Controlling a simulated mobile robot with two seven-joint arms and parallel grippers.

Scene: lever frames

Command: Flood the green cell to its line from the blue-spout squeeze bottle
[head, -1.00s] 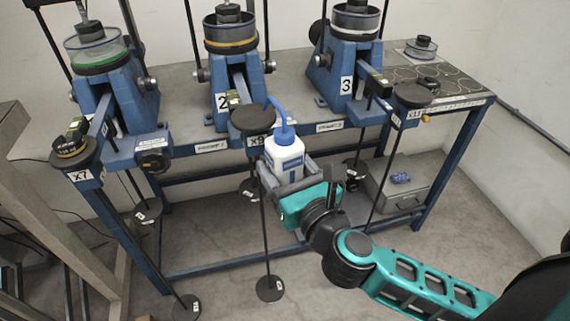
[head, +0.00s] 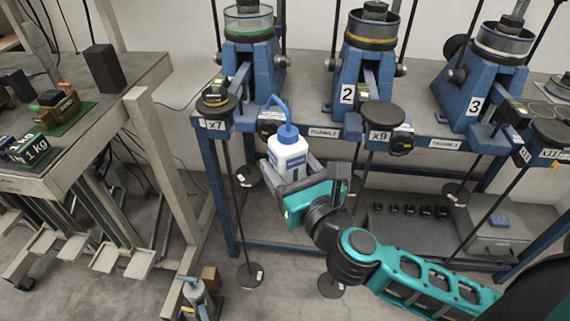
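The green cell (head: 248,27), a clear round cell with a green band, sits on top of the leftmost blue frame (head: 255,75) at the back in the head view. The squeeze bottle (head: 289,157) is white with a blue label and a bent blue spout (head: 285,115). It is upright in my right gripper (head: 296,184), whose fingers close around its lower body. The bottle is in front of and below the green cell, apart from it, and its spout tip points up and left. The liquid level in the cell cannot be made out. My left gripper is not in view.
A yellow-banded cell (head: 372,33) on frame 2 and a white-banded cell (head: 502,42) on frame 3 stand to the right. Hanger X7 (head: 215,107) and hanger X9 (head: 380,117) stick out in front of the bench. A side bench (head: 125,90) with weights is at left.

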